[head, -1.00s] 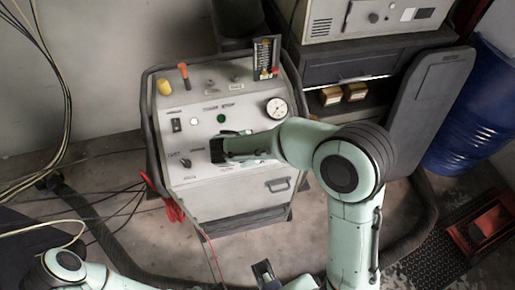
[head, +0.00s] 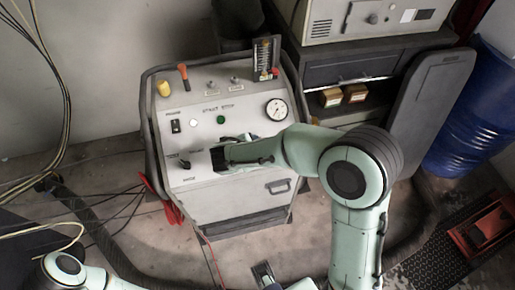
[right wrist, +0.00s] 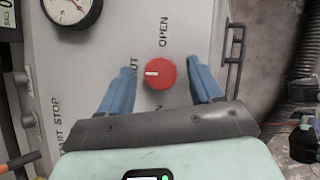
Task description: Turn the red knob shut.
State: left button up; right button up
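The red knob (right wrist: 160,74) shows in the right wrist view on a pale panel (right wrist: 95,70), its white mark pointing left toward a partly hidden label ending in "UT". "OPEN" is printed above it. My right gripper (right wrist: 161,75) is open, with one blue finger at each side of the knob and a visible gap on both sides. I cannot tell how deep the fingers reach. In the head view my right gripper (head: 220,157) is over the machine's sloping front panel and hides the knob. A dark part that looks like my left gripper (head: 264,273) is at the bottom edge, opening unclear.
The machine (head: 230,205) carries a round gauge (head: 276,109), an orange-handled lever (head: 183,76), a yellow knob (head: 164,88) and a front handle (head: 278,186). A shelf unit (head: 355,68) and a blue drum (head: 465,120) stand right. Cables and a hose lie on the floor.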

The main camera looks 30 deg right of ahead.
jog(key=shift+r, duration=0.1)
jog(key=p+v, duration=0.1)
jog(key=v, duration=1.2)
jog(key=shift+s+a, duration=0.1)
